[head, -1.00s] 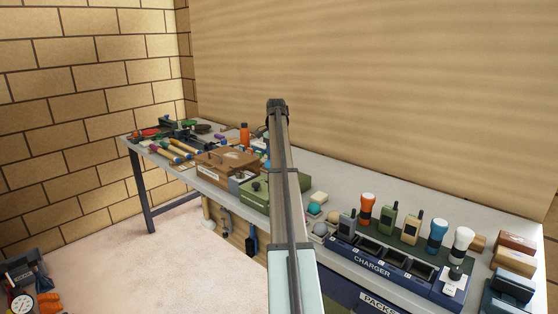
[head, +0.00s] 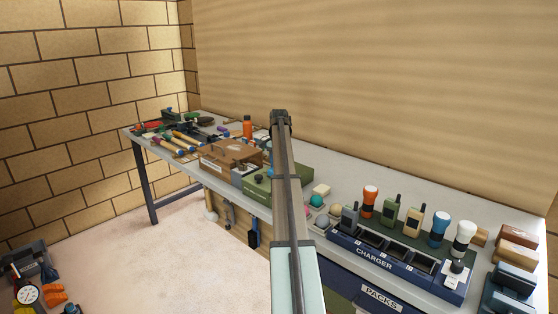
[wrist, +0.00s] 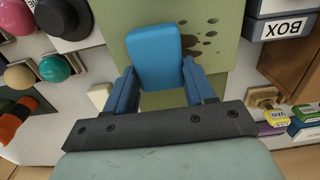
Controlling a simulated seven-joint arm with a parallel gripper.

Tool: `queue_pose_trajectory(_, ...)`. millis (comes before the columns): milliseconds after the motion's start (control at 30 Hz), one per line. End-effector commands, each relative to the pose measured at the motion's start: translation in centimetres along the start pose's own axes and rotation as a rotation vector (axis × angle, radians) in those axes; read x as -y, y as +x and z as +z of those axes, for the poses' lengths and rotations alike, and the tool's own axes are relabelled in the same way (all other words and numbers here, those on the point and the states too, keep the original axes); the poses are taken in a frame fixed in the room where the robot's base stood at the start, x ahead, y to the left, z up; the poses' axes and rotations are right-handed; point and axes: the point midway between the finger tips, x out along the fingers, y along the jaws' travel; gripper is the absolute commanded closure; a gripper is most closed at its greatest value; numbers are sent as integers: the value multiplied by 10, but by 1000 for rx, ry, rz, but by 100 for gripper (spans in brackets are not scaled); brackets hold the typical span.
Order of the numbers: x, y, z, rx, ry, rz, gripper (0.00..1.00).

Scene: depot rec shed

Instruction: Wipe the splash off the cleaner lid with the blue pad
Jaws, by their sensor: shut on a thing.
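The blue pad (wrist: 155,52) is between the two blue fingers of my gripper (wrist: 158,72) in the wrist view. My gripper is shut on it. The pad is over the green cleaner lid (wrist: 118,20). I cannot tell whether it touches the lid. The splash (wrist: 197,42), several dark brown spots, shows on the lid just right of the pad; the pad may hide more of it.
A brown case (head: 228,156) stands left of the green one. Small round items (wrist: 55,68) lie close by in the wrist view, with a grey box (wrist: 282,28) to the right. A charger (head: 375,258) with several handsets fills the bench's right.

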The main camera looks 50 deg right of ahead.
Motion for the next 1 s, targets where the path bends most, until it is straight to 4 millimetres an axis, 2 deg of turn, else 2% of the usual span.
queue_pose_trajectory(33,-1,10,1,1,0,1,70)
queue_pose_trajectory(67,4,10,0,0,-1,0,69)
queue_pose_trajectory(100,9,10,-1,0,-1,0,74)
queue_pose_trajectory(833,75,11,-1,1,-2,0,74)
queue_pose_trajectory(867,77,11,-1,1,-1,0,74)
queue_pose_trajectory(1000,58,11,1,1,1,0,74)
